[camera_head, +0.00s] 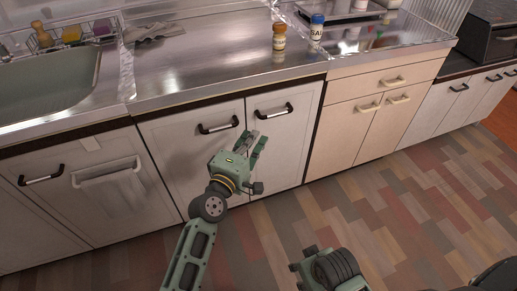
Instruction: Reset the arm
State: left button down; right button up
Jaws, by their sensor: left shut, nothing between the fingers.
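My left gripper (257,142) is in front of the white cabinet doors under the counter, close to the handle of the right-hand door. Its green fingers point up toward the counter, shut and empty. My left arm comes up from the bottom of the picture. Part of my right arm's end (335,270) shows at the bottom, right of the middle, low over the floor. Its fingers cannot be made out, and nothing held is seen there.
The steel counter (205,65) carries a grey cloth (155,32), a brown-labelled bottle (279,37) and a blue-capped salt bottle (316,28). A sink (50,85) is at left. Cabinet handles (218,126) stick out along the front. The wooden floor (400,205) at right is clear.

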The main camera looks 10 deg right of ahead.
pick_arm(q)
jog(key=s, duration=0.5)
jog(key=shift+d+p, duration=0.2)
jog(key=shift+p, duration=0.15)
pick_arm(e)
jog(key=f, duration=0.3)
jog(key=shift+s+f, duration=0.3)
jog(key=shift+s, duration=0.05)
